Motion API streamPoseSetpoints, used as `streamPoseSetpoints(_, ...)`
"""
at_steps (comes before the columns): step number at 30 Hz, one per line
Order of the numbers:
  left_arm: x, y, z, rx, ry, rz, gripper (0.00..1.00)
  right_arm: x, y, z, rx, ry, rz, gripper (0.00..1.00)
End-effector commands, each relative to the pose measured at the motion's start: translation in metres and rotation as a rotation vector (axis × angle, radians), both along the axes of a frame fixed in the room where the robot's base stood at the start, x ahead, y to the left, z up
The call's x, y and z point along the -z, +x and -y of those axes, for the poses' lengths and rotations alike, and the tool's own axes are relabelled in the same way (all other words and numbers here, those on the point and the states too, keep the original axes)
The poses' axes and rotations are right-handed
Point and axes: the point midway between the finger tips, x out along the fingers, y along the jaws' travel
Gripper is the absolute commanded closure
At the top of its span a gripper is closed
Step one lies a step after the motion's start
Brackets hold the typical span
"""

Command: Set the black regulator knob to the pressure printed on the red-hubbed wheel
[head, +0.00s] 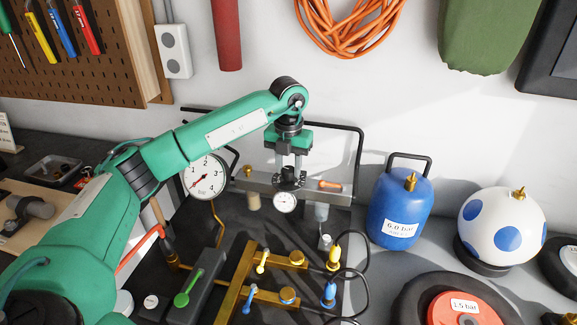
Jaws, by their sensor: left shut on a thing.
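The black regulator knob (287,181) sits upright on a grey metal bar at the back of the bench. My left gripper (290,168) points down from above and is shut on the knob; its fingers partly hide it. A small round gauge (285,202) faces me just below the knob. The red-hubbed wheel (441,312) lies at the lower right, with a black tyre and a label (464,306) reading 1.5 bar. My right gripper is not in view.
A large dial (207,177) marked in bar stands left of the knob. A blue tank (399,207) labelled 6.0 bar and a white ball with blue spots (501,226) stand right. Brass pipes with coloured valves (250,275) fill the front middle. A black tube frame (360,155) rises behind.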

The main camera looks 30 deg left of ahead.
Motion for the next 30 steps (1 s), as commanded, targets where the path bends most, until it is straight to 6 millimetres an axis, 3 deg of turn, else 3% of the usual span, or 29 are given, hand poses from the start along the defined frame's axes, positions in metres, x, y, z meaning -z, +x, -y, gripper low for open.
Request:
streamPoseSetpoints(13, -0.0035, 0.0015, -0.0006, -0.01, -0.002, 0.007, 0.89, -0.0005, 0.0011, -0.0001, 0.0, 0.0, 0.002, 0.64)
streamPoseSetpoints(14, -0.0035, 0.0015, -0.0006, -0.01, -0.001, 0.007, 0.6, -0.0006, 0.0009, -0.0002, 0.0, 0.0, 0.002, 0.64)
streamPoseSetpoints(16, -0.003, 0.0012, -0.0006, -0.01, -0.001, 0.006, 0.47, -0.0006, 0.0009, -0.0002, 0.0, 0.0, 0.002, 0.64)
streamPoseSetpoints(30, -0.0015, 0.0003, -0.0001, 0.045, -0.001, 0.002, 0.45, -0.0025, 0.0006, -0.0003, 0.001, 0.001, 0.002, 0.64)
